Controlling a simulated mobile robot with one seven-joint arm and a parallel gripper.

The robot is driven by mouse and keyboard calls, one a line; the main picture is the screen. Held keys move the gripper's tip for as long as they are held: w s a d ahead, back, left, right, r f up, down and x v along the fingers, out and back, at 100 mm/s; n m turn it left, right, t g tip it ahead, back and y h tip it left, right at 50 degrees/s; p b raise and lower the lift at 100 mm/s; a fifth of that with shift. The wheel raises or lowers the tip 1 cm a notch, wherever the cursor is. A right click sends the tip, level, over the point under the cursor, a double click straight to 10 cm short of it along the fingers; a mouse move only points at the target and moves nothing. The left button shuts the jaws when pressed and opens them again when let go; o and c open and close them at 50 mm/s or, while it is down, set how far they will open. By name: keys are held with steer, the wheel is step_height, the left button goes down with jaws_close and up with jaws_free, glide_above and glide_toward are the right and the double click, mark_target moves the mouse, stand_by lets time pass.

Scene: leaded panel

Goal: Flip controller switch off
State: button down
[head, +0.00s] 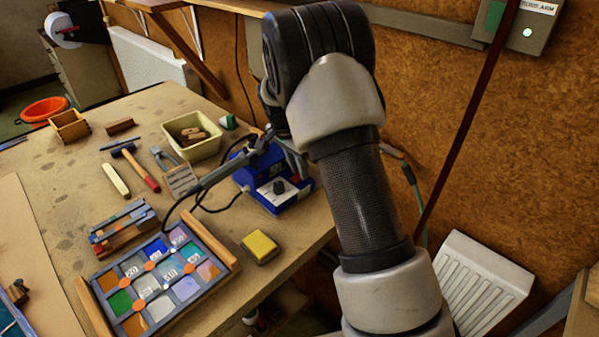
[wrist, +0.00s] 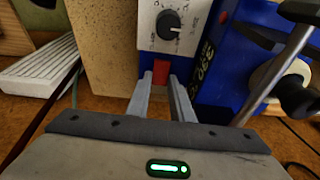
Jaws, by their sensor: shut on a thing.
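The blue controller (head: 288,201) stands near the bench's right edge, with a pale front panel and a black dial (head: 279,187). In the wrist view its panel (wrist: 150,38) and dial (wrist: 168,26) show at the top, with a red switch (wrist: 161,72) below the dial. My gripper (wrist: 161,82) has its two fingers on either side of the red switch, closed on it. Whether the switch is on or off cannot be read. In the head view my arm hides most of the gripper.
A soldering iron (head: 222,171) with its black cable lies across the area left of the controller. A yellow sponge (head: 259,247) and a leaded panel (head: 155,285) lie in front. A cream tray (head: 207,150) stands behind. A white radiator (head: 468,290) is at the right.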

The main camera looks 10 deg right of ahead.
steer(key=c, duration=1.6)
jaws_free()
steer(key=shift+o, duration=0.2)
steer(key=shift+r, duration=0.15)
steer(key=v, duration=1.7)
steer(key=shift+r, duration=0.15)
steer(key=s+d+r+n+t+y+p, duration=0.1)
steer(key=s+d+r+n+p, duration=0.15)
steer(key=s+r, duration=0.6)
steer(key=s+r+n+t+y+p, duration=0.1)
steer(key=s+n, duration=0.8)
steer(key=s, duration=1.4)
steer(key=shift+d+r+t+y+p, duration=0.3)
steer(key=shift+t+p, duration=0.4)
steer(key=shift+t, duration=0.3)
